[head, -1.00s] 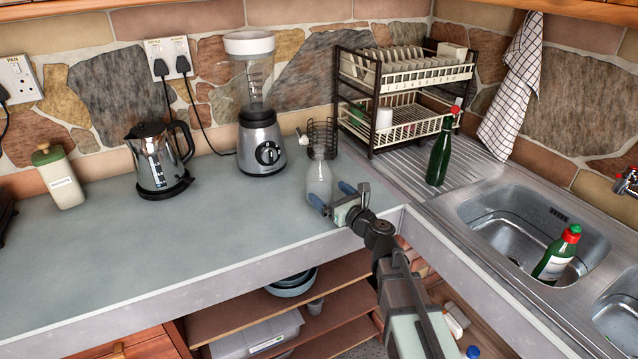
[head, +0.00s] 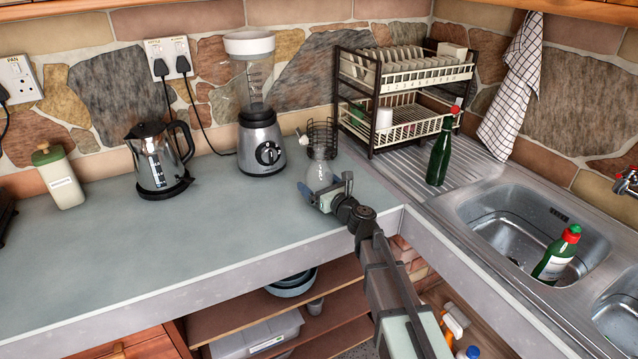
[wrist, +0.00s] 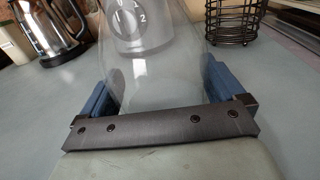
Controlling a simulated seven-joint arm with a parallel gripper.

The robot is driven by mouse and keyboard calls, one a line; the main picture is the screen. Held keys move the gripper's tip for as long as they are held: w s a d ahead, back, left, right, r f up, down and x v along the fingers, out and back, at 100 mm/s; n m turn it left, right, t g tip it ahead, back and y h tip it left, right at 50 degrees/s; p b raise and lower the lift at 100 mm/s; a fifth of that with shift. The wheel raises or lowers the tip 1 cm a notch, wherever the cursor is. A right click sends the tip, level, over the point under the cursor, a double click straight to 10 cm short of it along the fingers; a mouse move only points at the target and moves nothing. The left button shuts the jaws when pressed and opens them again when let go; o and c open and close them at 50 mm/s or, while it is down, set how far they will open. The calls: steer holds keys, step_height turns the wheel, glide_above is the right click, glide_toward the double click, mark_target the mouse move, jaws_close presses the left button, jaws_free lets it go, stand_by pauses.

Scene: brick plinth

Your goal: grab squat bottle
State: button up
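The squat bottle looks to be the clear glass bottle (head: 318,173) on the counter in front of the blender. It stands upright, and its lower part is partly hidden behind my gripper in the head view. My gripper (head: 326,192) is low over the counter at the bottle. In the wrist view the clear bottle (wrist: 155,75) fills the space between the two blue fingers of my gripper (wrist: 155,88). The fingers are spread wide, one on each side of the glass. I cannot tell whether either finger touches it.
A blender (head: 261,140) stands behind the bottle, with a wire basket (head: 322,137) beside it. A kettle (head: 158,160) and a cream bottle (head: 59,178) are to the left. A dish rack (head: 400,95) and green bottle (head: 439,155) are to the right. The front-left counter is clear.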

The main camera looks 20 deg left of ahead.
steer(key=c, duration=1)
steer(key=shift+r, duration=0.2)
